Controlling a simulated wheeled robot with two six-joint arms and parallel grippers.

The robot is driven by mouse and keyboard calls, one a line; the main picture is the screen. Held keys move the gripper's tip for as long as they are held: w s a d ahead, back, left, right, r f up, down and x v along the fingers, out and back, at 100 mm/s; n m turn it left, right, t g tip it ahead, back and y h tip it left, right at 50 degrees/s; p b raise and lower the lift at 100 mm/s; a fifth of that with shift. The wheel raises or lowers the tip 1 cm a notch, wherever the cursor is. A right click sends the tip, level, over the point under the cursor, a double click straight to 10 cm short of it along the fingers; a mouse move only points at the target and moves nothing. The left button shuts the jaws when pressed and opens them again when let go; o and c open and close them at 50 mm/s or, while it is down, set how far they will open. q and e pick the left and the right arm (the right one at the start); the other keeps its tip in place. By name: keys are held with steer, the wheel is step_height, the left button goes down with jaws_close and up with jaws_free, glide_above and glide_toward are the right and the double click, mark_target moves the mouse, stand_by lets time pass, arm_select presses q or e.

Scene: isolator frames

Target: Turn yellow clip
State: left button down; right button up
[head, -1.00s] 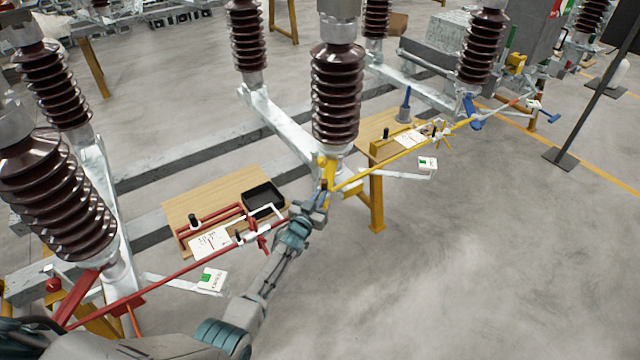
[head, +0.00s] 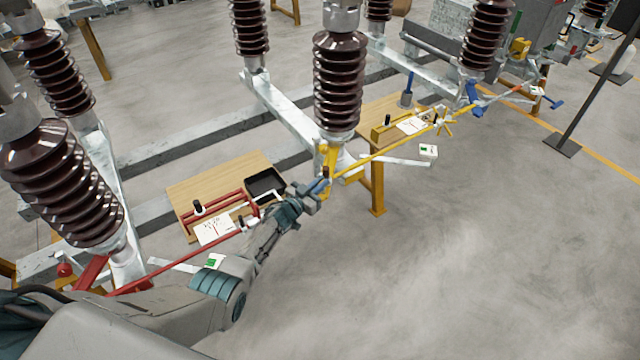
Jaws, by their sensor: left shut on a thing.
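The yellow clip (head: 331,157) is at the foot of the middle brown insulator, where a long yellow rod (head: 385,156) starts and runs off to the right. My left gripper (head: 322,184) comes up from the lower left and is shut on the lower part of the yellow clip. Its jaws hide the spot that they hold, so the exact contact is not clear. My right gripper is not in view.
A wooden table (head: 185,195) with a black tray (head: 265,183) and a red clamp frame stands left of my gripper. A red rod (head: 180,266) passes near my left arm. Brown ribbed insulators (head: 338,85) stand close by. Open floor lies to the lower right.

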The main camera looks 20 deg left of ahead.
arm_select(q)
steer(key=shift+f, duration=0.1)
stand_by(0.3)
steer(key=c, duration=1.6)
jaws_free()
steer(key=shift+s, duration=0.1)
steer(key=shift+o, duration=0.2)
steer(key=v, duration=1.1)
